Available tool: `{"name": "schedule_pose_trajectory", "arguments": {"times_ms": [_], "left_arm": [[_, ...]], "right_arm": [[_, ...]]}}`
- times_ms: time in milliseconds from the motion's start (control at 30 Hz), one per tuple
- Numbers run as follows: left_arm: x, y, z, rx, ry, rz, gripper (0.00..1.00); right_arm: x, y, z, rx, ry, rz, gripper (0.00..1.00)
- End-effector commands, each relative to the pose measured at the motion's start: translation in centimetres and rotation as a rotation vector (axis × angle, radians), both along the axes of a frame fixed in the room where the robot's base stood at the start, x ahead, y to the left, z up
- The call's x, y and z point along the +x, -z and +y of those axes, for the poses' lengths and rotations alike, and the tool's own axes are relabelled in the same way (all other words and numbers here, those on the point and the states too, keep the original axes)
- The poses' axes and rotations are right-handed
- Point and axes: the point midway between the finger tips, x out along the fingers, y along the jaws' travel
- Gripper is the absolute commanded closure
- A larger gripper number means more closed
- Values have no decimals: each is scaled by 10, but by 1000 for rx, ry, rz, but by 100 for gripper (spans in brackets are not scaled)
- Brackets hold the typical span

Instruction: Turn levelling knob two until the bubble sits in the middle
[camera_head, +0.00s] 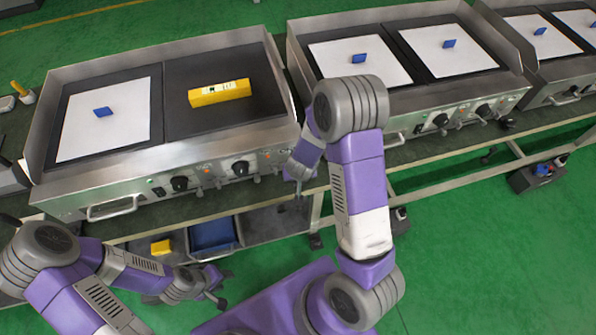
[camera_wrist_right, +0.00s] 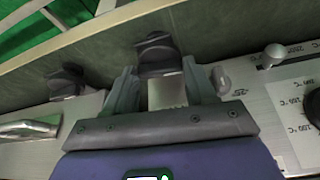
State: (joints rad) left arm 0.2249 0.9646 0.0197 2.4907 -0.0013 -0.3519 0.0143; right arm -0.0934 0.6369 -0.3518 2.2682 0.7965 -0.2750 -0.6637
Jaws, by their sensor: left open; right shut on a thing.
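A yellow spirit level (camera_head: 219,93) lies on the bare dark right-hand plate of the near griddle (camera_head: 175,165); its bubble is too small to read. My right gripper (camera_wrist_right: 160,85) is shut on a black knob (camera_wrist_right: 158,50) at the griddle's front, with one finger on each side of it. In the head view my right arm reaches the griddle's front right corner and hides that knob and most of the gripper. My left gripper (camera_head: 216,287) is open and empty, low in front of the bench, apart from the griddle.
Another black knob (camera_wrist_right: 66,82) stands left of the held one in the wrist view. A white sheet with a blue block (camera_head: 103,112) covers the left plate. More griddles (camera_head: 420,95) stand to the right. A blue bin (camera_head: 213,235) is on the lower shelf.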

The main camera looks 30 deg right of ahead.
Motion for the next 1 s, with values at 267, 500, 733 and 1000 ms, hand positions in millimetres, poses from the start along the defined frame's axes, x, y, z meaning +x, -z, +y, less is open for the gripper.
{"name": "schedule_pose_trajectory", "arguments": {"times_ms": [267,500,733,1000], "left_arm": [[0,-43,0,0,0,0,57],[0,-84,0,0,0,0,57],[0,-128,0,0,0,0,57],[0,-174,0,0,0,0,57]], "right_arm": [[0,-6,3,-3,236,6,75],[2,-7,5,-3,461,5,75],[4,-8,6,-3,658,3,75],[6,-6,6,-1,863,1,75]]}}
